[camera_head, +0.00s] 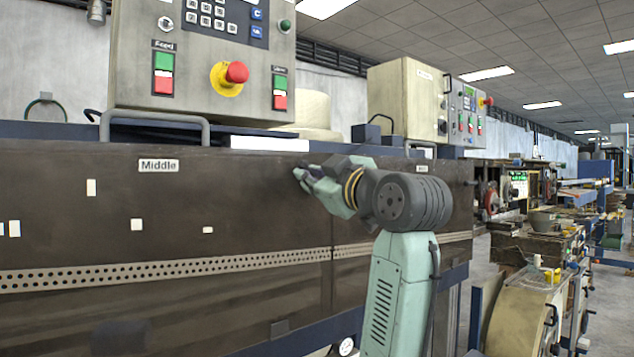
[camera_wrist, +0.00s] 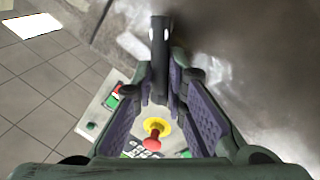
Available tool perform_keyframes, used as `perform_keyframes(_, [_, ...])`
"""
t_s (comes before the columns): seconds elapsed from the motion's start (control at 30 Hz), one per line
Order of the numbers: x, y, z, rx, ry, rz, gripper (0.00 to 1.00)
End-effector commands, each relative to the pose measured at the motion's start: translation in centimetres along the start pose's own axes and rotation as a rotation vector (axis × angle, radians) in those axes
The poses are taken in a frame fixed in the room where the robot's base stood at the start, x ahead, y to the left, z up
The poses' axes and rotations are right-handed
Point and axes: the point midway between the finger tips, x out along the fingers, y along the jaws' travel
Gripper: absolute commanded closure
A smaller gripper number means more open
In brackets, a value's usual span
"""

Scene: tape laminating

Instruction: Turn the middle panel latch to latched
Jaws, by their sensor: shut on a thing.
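The brown panel labelled "Middle" (camera_head: 158,165) spans the left and middle of the head view. My gripper (camera_head: 300,175) is at the upper right part of this panel, with its fingertips close to the panel's face. In the wrist view my gripper (camera_wrist: 165,78) is shut on a dark bar-shaped latch handle (camera_wrist: 160,45), which sticks up between the fingertips. The latch is hidden or too small to make out in the head view, and I cannot tell its turn angle there.
Above the panel is a control box (camera_head: 205,60) with a red emergency button (camera_head: 237,72) on a yellow collar. A grey bar handle (camera_head: 155,117) runs below it. A second control box (camera_head: 405,100) stands further right. Cluttered machinery (camera_head: 540,240) fills the right side.

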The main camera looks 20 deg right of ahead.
Motion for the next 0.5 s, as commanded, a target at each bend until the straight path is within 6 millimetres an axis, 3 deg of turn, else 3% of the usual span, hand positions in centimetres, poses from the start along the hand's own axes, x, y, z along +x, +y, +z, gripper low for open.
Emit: perform_keyframes(0.5, [-0.4, -1.8, 0.7, -0.478, 0.095, 0.0, 1.0])
